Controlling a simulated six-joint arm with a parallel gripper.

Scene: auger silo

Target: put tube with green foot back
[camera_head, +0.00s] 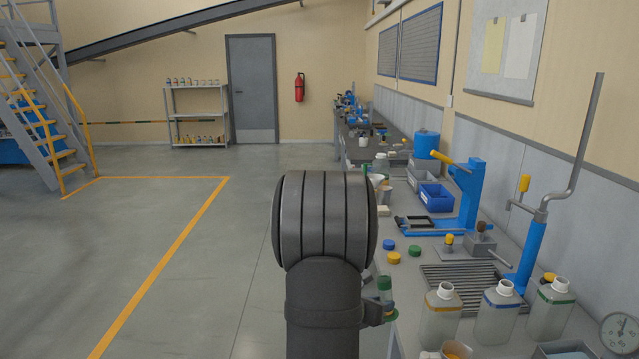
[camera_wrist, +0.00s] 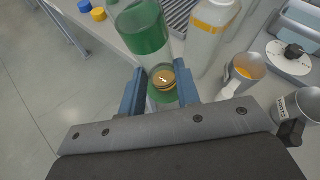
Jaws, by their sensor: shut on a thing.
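My gripper (camera_wrist: 160,93) has its two blue fingers shut on a clear tube (camera_wrist: 158,58). The tube has a wide green section (camera_wrist: 146,30) towards the top of the wrist view and a smaller green part between the fingers. A yellow-gold piece shows between them. In the head view the tube (camera_head: 385,284) stands roughly upright just right of my arm, at the near left edge of the bench. My arm hides part of the gripper there. I cannot tell whether the tube touches the bench.
Bottles with orange (camera_head: 441,318), blue (camera_head: 497,312) and green (camera_head: 551,308) bands stand right of the tube. A metal cup (camera_wrist: 243,72) is close on the right. Blue (camera_head: 389,245), yellow (camera_head: 393,258) and green (camera_head: 415,251) caps lie beyond. Open floor is left.

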